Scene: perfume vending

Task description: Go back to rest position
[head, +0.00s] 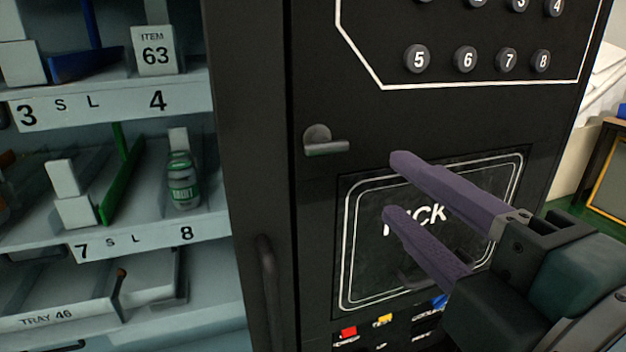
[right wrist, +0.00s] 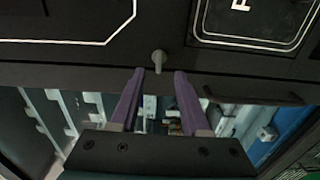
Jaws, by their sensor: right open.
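My right gripper (head: 390,186) comes in from the right in the head view. Its two purple fingers are apart, with nothing between them. It is in front of the black vending machine panel (head: 265,190), over the pick-up flap (head: 365,270) marked with white lettering that the fingers partly cover. In the right wrist view the fingers (right wrist: 158,72) are also apart and point toward a small grey handle (right wrist: 158,58). That handle (head: 325,142) shows in the head view left of the fingertips, apart from them. My left gripper is not in view.
Shelves (head: 110,103) at the left hold a green-capped bottle (head: 183,182) and white boxes (head: 155,50). Numbered buttons (head: 468,60) are above the flap. A vertical door handle (head: 268,295) is at lower middle. A shelf unit (head: 608,175) stands at the far right.

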